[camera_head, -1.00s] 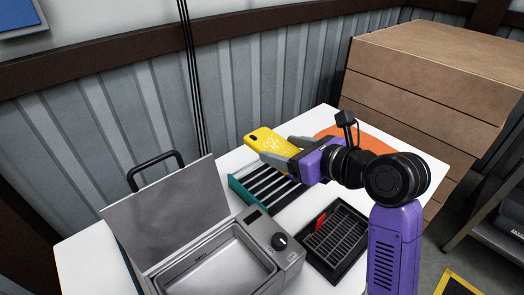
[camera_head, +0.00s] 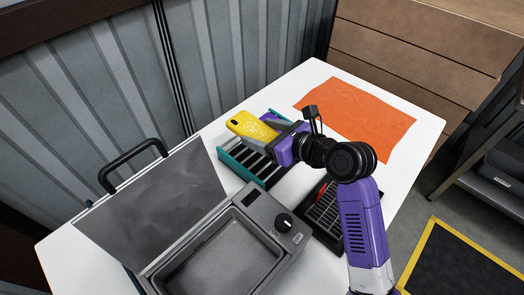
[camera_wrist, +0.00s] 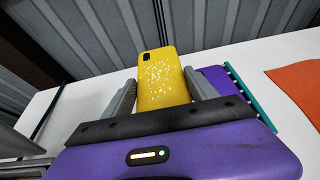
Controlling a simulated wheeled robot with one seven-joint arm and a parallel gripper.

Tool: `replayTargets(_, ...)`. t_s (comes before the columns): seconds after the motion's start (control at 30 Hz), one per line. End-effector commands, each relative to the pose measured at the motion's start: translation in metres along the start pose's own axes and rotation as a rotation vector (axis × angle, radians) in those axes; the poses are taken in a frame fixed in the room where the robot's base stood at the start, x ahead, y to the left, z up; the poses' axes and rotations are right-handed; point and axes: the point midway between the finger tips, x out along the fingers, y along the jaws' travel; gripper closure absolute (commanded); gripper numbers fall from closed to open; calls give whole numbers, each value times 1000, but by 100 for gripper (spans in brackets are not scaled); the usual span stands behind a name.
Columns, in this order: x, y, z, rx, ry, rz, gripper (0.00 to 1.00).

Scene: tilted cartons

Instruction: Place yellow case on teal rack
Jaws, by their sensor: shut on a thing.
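The yellow case (camera_head: 252,125) is a phone case with a white speckled pattern and a dark camera cutout. It also shows in the wrist view (camera_wrist: 162,82), upright between the fingers. My gripper (camera_head: 271,131) is shut on it, with a grey finger on each side in the wrist view (camera_wrist: 160,98). The teal rack (camera_head: 233,167) has dark slots and stands on the white table, below and beside the case in the head view. Part of the rack (camera_wrist: 250,95) shows at the right of the wrist view. My gripper hides some of the rack. I cannot tell whether case and rack touch.
An open grey metal box (camera_head: 215,250) with a raised lid (camera_head: 155,205) stands at the front left. A black slotted tray (camera_head: 322,215) with a red item lies right of it. An orange cloth (camera_head: 355,108) lies at the back right. Corrugated wall stands behind the white table (camera_head: 300,80).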

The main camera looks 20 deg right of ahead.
Motion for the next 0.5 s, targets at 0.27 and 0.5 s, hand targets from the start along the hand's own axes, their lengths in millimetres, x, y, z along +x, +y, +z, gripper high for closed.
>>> replayTargets(0.27, 13, 0, -30, -1, -1, 1, 72)
replayTargets(0.5, 22, 1, -53, 2, 1, 2, 72)
